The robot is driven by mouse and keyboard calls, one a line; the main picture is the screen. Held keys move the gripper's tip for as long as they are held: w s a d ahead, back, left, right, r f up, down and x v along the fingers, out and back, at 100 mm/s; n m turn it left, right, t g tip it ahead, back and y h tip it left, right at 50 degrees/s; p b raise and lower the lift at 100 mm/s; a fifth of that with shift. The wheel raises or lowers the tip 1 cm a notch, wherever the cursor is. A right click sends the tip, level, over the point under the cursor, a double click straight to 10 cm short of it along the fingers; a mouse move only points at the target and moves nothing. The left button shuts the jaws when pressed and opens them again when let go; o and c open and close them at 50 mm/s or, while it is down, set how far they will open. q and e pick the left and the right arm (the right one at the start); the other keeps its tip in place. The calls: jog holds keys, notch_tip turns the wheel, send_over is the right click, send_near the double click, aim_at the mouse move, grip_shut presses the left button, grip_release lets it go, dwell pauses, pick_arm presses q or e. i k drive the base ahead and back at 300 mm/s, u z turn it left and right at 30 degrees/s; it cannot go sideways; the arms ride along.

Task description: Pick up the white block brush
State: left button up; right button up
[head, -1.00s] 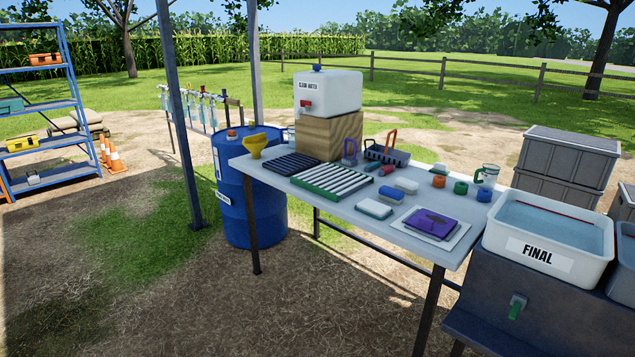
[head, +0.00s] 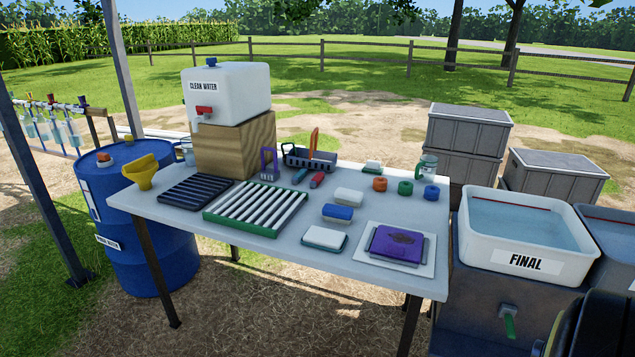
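Several block-shaped items lie on the grey table (head: 262,252). A plain white block (head: 348,196) sits in the middle right of the tabletop. In front of it is a block with a white top and blue sides (head: 337,213). Nearer the front edge is a white block on a teal base (head: 324,237). A small white and green block (head: 372,167) lies at the back. Bristles are too small to make out, so I cannot tell for sure which one is the white block brush. Neither of my grippers is in view.
A purple pad on a white board (head: 398,244), a green-framed rack (head: 256,208) and a dark rack (head: 196,191) share the table. A white "FINAL" basin (head: 520,261) stands at right, a blue barrel (head: 150,238) at left. Grass and dirt lie in front.

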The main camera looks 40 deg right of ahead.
aim_at(344, 196)
jog(key=i, duration=2.6)
jog(key=z, duration=3.2)
